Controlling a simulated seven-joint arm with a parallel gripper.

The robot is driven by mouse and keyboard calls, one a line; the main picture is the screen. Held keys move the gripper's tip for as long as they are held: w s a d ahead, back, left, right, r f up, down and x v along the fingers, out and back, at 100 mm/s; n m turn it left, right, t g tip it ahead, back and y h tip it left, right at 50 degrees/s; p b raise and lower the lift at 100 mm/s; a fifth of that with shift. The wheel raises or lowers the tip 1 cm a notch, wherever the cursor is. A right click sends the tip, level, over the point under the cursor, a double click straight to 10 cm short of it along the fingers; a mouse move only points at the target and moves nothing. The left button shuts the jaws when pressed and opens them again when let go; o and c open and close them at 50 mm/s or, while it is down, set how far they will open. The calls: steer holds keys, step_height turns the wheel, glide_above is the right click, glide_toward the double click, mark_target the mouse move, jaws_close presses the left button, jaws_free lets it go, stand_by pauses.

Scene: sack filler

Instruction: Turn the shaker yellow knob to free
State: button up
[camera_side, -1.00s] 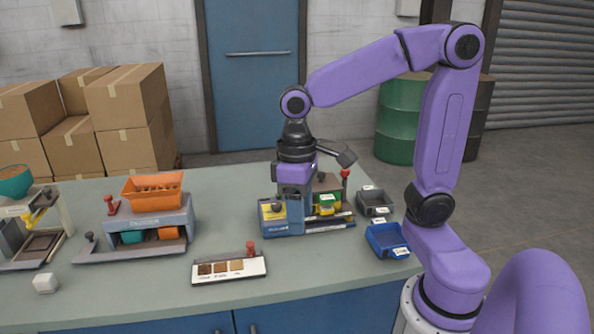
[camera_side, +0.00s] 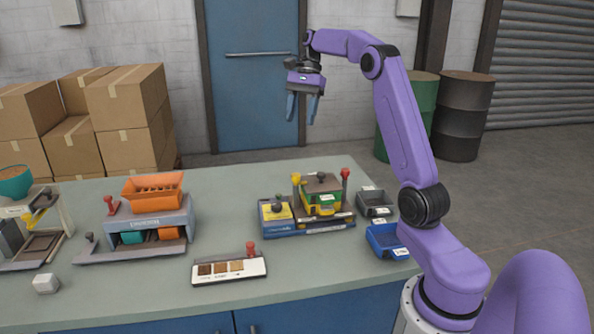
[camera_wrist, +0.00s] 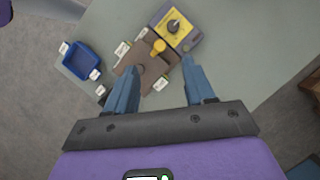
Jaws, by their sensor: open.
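The shaker (camera_side: 290,231) stands at the table's right side on a blue base. A yellow knob (camera_side: 296,178) stands upright on it; from above it shows as a round yellow top with a short stem in the wrist view (camera_wrist: 158,46). Beside it is a yellow plate (camera_side: 272,213) with a dark knob (camera_side: 277,201); the dark knob also shows in the wrist view (camera_wrist: 173,25). I cannot read a free mark. My gripper (camera_side: 302,112) is open and empty, high above the shaker and apart from it; its fingers also show in the wrist view (camera_wrist: 160,84).
A red-topped lever (camera_side: 345,174) stands at the shaker's right. A grey tray (camera_side: 374,211) and a blue tray (camera_side: 398,253) lie right of it. A sample strip (camera_side: 229,281) lies in front. An orange-hopper machine (camera_side: 153,225) stands left. Bare table lies between.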

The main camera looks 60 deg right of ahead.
mark_target(296, 174)
steer(key=shift+m, duration=0.8)
steer(key=x, duration=0.5)
steer(key=d+x, duration=0.1)
steer(key=x, duration=0.4)
steer(key=d+f+x, duration=0.1)
steer(key=x, duration=0.5)
steer(key=shift+s+d, duration=0.1)
steer(key=shift+d, duration=0.15)
jaws_close()
